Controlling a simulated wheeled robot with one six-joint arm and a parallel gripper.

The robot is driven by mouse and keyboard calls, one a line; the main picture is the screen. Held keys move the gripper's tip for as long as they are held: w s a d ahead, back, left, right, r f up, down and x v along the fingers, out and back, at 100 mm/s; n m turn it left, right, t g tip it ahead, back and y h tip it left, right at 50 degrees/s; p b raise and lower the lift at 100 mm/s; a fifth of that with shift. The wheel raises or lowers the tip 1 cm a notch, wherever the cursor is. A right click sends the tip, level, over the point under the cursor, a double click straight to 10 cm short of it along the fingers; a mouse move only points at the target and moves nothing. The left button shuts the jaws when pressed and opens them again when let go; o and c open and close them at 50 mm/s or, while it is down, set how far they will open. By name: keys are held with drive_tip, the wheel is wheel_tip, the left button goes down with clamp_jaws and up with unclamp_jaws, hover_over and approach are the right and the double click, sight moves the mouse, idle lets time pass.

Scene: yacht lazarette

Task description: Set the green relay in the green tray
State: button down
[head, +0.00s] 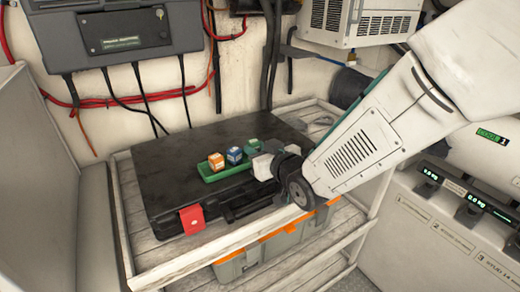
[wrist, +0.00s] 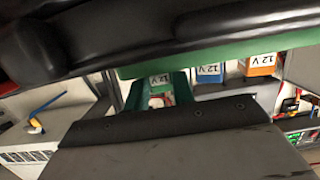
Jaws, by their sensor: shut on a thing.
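The green tray (head: 212,175) lies on a black case, and its green edge shows in the wrist view (wrist: 290,42). An orange relay (head: 216,161) and a blue relay (head: 234,155) stand in it. My gripper (head: 264,159) is shut on the green relay. My jaws hide part of it, and I cannot tell whether it touches the tray floor.
The black case (head: 165,160) with a red tag (head: 193,219) rests on a railed slatted shelf. A grey and orange box (head: 270,255) sits below. A wall unit (head: 115,35) with hanging cables is behind. A panel with green displays (head: 430,174) stands at the right.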

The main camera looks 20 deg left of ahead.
drive_tip(key=shift+f, duration=0.1)
drive_tip(key=c, duration=1.2)
unclamp_jaws()
drive_tip(key=shift+d, duration=0.1)
drive_tip(key=shift+o, duration=0.2)
drive_tip(key=v, duration=1.2)
drive_tip(key=shift+r, duration=0.2)
